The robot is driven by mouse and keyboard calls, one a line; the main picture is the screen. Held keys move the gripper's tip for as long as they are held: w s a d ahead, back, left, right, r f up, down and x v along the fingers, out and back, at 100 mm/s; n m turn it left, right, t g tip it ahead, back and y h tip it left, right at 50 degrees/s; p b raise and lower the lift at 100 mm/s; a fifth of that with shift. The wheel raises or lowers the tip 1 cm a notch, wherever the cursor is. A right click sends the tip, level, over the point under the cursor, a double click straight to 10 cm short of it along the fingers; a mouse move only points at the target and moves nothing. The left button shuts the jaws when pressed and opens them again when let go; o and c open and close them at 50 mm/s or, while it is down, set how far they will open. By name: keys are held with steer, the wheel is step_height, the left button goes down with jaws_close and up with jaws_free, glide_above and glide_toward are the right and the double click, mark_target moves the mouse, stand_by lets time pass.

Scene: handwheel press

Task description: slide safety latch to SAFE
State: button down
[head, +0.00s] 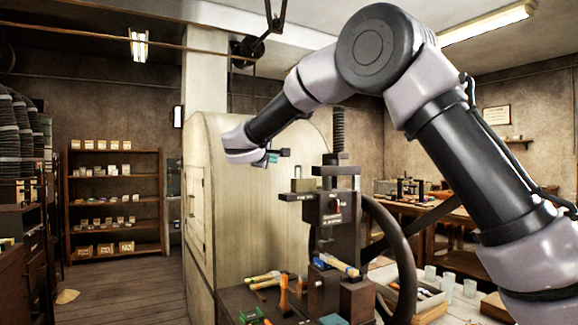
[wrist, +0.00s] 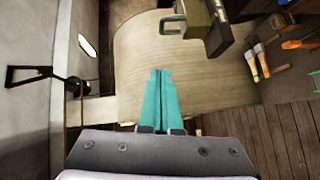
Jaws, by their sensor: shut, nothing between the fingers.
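The dark press (head: 340,235) stands on the bench in the head view, with a threaded screw (head: 338,130) on top and a large handwheel rim (head: 402,250) at its right. I cannot make out the latch in the wrist view.
A brass-coloured block (head: 303,185) sits on the press's left arm. Brushes and tools (head: 275,281) lie on the bench left of the press. A pale rounded cabinet (head: 240,235) stands behind. Glass jars (head: 447,285) stand at the right. The air around my gripper is clear.

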glide_toward(296, 166)
steer(key=w+a, duration=0.2)
steer(key=w, duration=0.2)
steer(key=shift+w+d+f, duration=0.2)
steer(key=shift+w+d, duration=0.3)
steer(key=shift+d, duration=0.25)
steer(key=shift+w+d+f, duration=0.25)
steer(key=shift+w+d, duration=0.2)
steer(key=shift+d, duration=0.25)
steer(key=shift+d, duration=0.1)
steer(key=shift+w+d, duration=0.6)
steer(key=shift+d, duration=0.25)
steer(key=shift+w+d, duration=0.55)
steer(key=shift+d, duration=0.3)
